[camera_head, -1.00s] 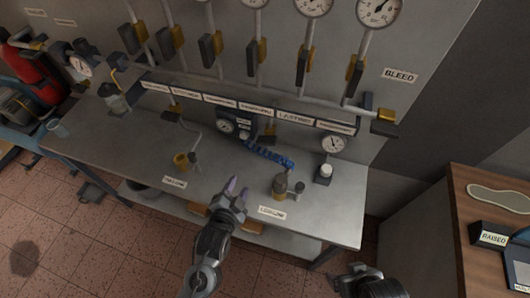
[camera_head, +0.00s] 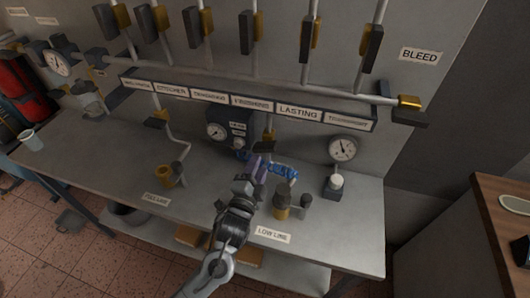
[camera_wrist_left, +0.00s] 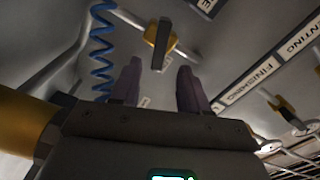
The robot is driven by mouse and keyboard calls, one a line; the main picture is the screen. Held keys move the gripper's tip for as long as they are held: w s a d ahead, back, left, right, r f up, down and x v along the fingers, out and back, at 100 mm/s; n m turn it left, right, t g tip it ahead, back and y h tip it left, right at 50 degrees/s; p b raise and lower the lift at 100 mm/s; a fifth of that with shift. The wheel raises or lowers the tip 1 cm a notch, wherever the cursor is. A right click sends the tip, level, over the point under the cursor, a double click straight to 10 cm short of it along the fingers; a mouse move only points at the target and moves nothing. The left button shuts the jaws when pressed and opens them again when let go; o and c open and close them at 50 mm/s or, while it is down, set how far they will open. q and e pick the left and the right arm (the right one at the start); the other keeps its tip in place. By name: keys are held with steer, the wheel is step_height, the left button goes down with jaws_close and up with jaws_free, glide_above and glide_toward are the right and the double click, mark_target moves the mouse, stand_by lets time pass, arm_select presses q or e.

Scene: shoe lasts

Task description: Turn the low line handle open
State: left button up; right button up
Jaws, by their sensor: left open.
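A valve handle with a dark lever and yellow body (camera_head: 268,138) sits on a short pipe below the label strip, above the blue coiled hose (camera_head: 284,172). I take it for the low line handle; the LOW LINE label (camera_head: 272,234) is at the bench's front edge. My left gripper (camera_head: 257,168) is open and empty, just in front of and below this handle, beside the coil. In the left wrist view the handle's dark lever (camera_wrist_left: 162,46) lies beyond and between the fingertips (camera_wrist_left: 160,85), apart from them. My right gripper is out of view.
A brass-coloured cylinder (camera_head: 281,206) stands close to my left gripper's right. A gauge (camera_head: 343,149) stands farther right. A regulator box with a gauge (camera_head: 217,131) is behind left. Several upper handles hang above the label strip.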

mark_target(265, 151)
arm_select(q)
steer(key=b+x, duration=0.1)
steer(key=x, duration=0.6)
steer(key=shift+w+d, duration=0.1)
steer(key=shift+w, duration=0.2)
jaws_close()
